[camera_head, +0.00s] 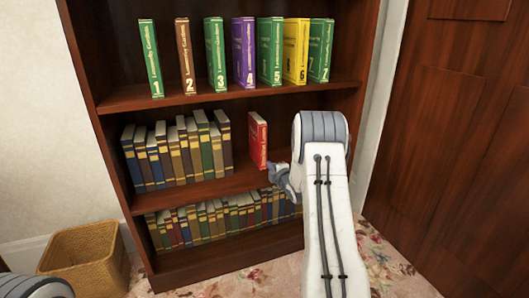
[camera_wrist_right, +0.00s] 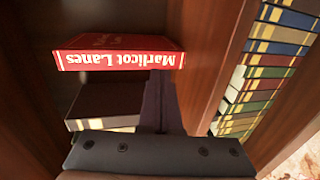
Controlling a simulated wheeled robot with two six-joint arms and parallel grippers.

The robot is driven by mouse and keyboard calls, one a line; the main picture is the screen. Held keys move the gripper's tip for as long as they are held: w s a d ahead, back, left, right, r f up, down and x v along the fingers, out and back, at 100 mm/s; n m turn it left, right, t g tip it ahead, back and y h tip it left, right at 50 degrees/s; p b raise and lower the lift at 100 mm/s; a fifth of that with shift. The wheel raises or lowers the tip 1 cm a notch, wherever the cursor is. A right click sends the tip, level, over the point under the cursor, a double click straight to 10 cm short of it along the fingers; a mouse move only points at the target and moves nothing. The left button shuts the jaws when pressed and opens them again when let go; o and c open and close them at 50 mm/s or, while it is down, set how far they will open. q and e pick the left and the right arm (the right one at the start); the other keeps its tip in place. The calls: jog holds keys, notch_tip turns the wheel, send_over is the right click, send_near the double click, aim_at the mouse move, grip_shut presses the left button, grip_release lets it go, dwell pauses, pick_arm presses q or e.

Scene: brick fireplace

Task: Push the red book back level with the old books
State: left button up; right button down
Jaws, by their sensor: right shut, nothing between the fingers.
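The red book (camera_head: 258,145) stands upright on the middle shelf, with a gap between it and the row of old books (camera_head: 180,152) to its left. In the right wrist view the red book (camera_wrist_right: 120,58) shows its spine, lettered "Marlicot Lanes", upside down. My right gripper (camera_head: 270,166) is shut and empty, low in front of the red book's right side. In the wrist view its fingertips (camera_wrist_right: 161,76) come close to the spine's edge; I cannot tell whether they touch. How far the spine stands out from the old books is hard to judge. My left gripper is out of view.
Numbered books (camera_head: 244,52) stand on the shelf above. A full row of books (camera_head: 215,220) fills the lower shelf. In the wrist view a dark block with a pale edge (camera_wrist_right: 105,103) lies beside my fingers. A wicker basket (camera_head: 85,258) stands left; a wooden door (camera_head: 455,130) is right.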

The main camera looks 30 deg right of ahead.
jog(key=v, duration=0.2)
jog(key=f+v, duration=0.1)
jog(key=v, duration=0.2)
jog(key=shift+s+a, duration=0.1)
jog(key=shift+s, duration=0.25)
dwell(0.4)
